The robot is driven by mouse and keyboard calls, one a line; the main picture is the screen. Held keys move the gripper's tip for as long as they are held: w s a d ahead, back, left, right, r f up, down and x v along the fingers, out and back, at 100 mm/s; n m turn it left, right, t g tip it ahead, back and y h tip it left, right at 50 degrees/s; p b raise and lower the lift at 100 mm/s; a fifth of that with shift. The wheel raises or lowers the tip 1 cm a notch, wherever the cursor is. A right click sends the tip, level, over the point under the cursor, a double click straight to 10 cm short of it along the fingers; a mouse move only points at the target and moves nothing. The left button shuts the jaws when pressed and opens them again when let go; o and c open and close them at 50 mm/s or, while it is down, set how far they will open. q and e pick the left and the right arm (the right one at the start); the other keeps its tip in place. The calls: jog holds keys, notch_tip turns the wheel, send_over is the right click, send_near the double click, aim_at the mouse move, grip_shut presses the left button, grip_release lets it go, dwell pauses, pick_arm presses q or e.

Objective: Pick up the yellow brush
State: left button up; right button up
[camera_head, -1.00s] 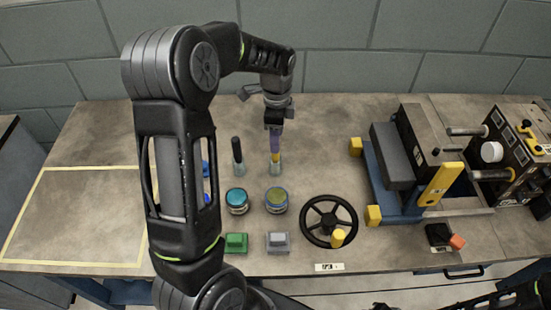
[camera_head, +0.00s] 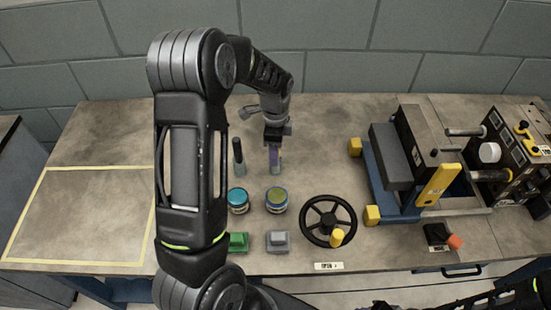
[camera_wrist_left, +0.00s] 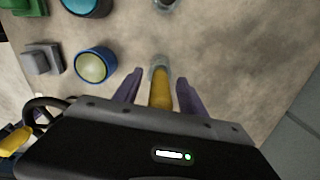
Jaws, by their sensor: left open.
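The yellow brush (camera_wrist_left: 160,90) stands in a small clear holder (camera_wrist_left: 159,62), seen from above in the left wrist view. My left gripper (camera_wrist_left: 158,92) is open, with one purple finger on each side of the brush and a visible gap to each. In the head view my left gripper (camera_head: 274,158) points down over the holder (camera_head: 275,169), and its fingers hide most of the brush.
A dark-handled brush (camera_head: 238,152) stands in another holder just left. A black handwheel (camera_head: 328,220) and blue-based press (camera_head: 385,190) are right.

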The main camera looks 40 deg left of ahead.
pick_arm(q)
jog(key=shift+c, duration=0.2)
grip_shut()
dwell(0.6)
